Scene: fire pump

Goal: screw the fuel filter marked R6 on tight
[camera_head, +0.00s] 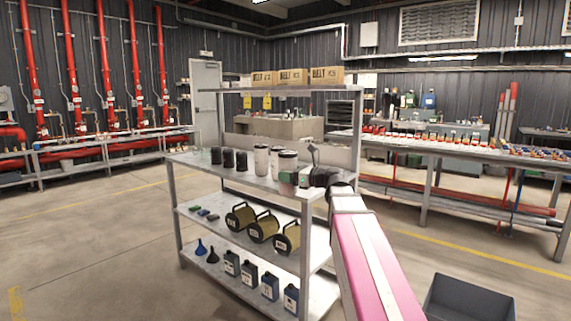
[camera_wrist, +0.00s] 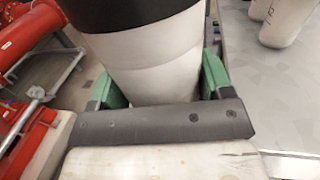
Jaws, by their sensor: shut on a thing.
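In the head view the held filter (camera_head: 288,161) stands upright, partly covered by the fingers. I cannot read any R6 mark on it. Its base is hidden, so I cannot tell whether it touches the shelf. Two more white filters (camera_head: 261,160) stand close behind it; they also show in the wrist view (camera_wrist: 285,20).
Several black filters (camera_head: 228,158) stand to the left on the metal shelf (camera_head: 190,162). Lower shelves hold round yellow-black items (camera_head: 262,229) and blue containers (camera_head: 270,287). A dark bin (camera_head: 470,300) is on the floor at right. Red pipes (camera_head: 110,70) line the left wall. The floor at left is clear.

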